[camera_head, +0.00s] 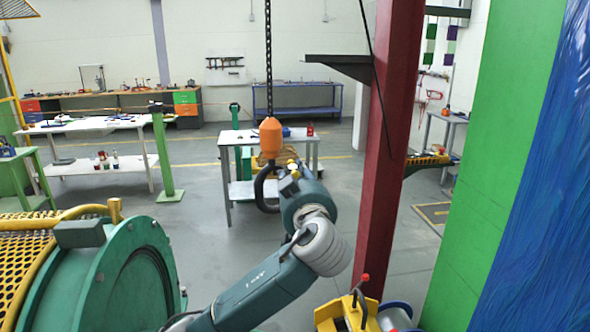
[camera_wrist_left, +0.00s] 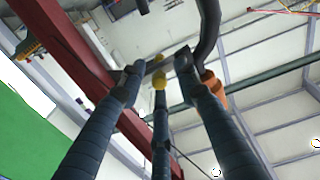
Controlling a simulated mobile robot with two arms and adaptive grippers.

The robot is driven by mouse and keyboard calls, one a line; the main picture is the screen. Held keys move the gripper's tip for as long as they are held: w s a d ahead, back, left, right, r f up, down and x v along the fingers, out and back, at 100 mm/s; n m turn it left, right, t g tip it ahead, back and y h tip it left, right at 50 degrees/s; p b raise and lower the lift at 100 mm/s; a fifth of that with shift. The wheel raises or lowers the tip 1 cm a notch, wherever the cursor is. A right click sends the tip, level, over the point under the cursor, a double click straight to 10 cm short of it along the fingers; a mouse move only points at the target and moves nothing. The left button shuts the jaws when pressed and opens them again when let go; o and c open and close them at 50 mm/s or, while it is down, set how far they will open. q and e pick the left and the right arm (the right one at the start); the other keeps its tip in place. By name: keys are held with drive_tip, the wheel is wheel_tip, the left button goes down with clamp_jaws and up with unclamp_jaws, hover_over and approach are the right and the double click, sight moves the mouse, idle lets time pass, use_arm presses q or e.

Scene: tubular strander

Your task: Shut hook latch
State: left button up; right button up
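The hook (camera_head: 266,190) is a dark curve under an orange hoist block (camera_head: 270,138), hanging from a chain. My left gripper (camera_head: 288,172) is right beside the hook, to its right, partly hidden by its own wrist. In the left wrist view the gripper (camera_wrist_left: 158,74) has its fingers spread, with a dark bar crossing at the tips. A yellow rounded part is between the fingertips. The hook (camera_wrist_left: 209,30) curves at upper right, beside the orange block (camera_wrist_left: 214,88). I cannot make out the latch clearly or tell whether the fingers touch it. My right gripper is out of view.
A red column (camera_head: 388,150) stands close to the right of my left arm. A green drum machine (camera_head: 105,270) with a yellow mesh guard is at lower left. A metal table (camera_head: 230,185) stands behind the hook. Yellow equipment (camera_head: 345,315) is at the bottom right.

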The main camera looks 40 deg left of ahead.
use_arm(q)
drive_tip(key=shift+w+a, duration=0.3)
drive_tip(key=shift+a, duration=0.05)
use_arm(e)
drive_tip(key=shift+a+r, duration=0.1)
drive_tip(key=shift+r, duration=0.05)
use_arm(q)
drive_tip(key=shift+c, duration=0.5)
clamp_jaws()
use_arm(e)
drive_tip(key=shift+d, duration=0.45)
